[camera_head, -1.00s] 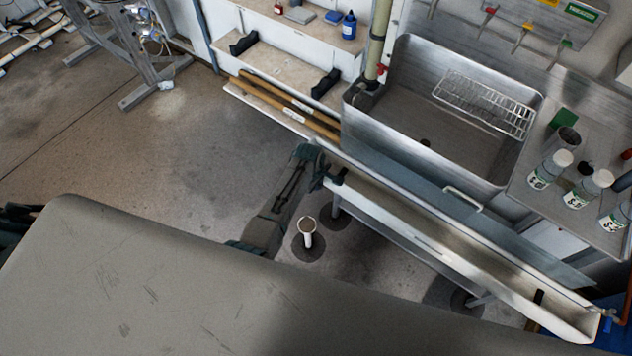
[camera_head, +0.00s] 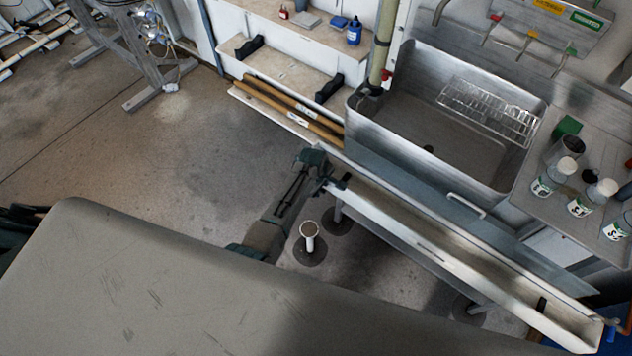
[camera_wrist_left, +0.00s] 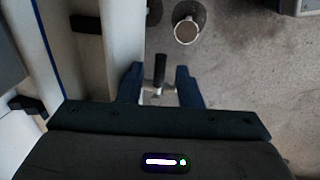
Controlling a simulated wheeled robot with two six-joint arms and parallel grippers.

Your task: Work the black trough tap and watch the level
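The long white trough (camera_head: 465,262) runs below the sink, sloping down to the right in the head view. The black trough tap (camera_wrist_left: 159,68) shows as a short upright black handle on a pale stem in the left wrist view, beside the trough's wall. My left gripper (camera_head: 330,184) is at the trough's near left end. In the wrist view its two dark blue fingers (camera_wrist_left: 160,84) are apart, one on each side of the tap handle, with visible gaps. I cannot make out a water level in the trough. My right gripper is not in view.
A steel sink (camera_head: 400,135) with a wire rack (camera_head: 490,112) stands behind the trough. Bottles (camera_head: 553,176) stand on the right bench.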

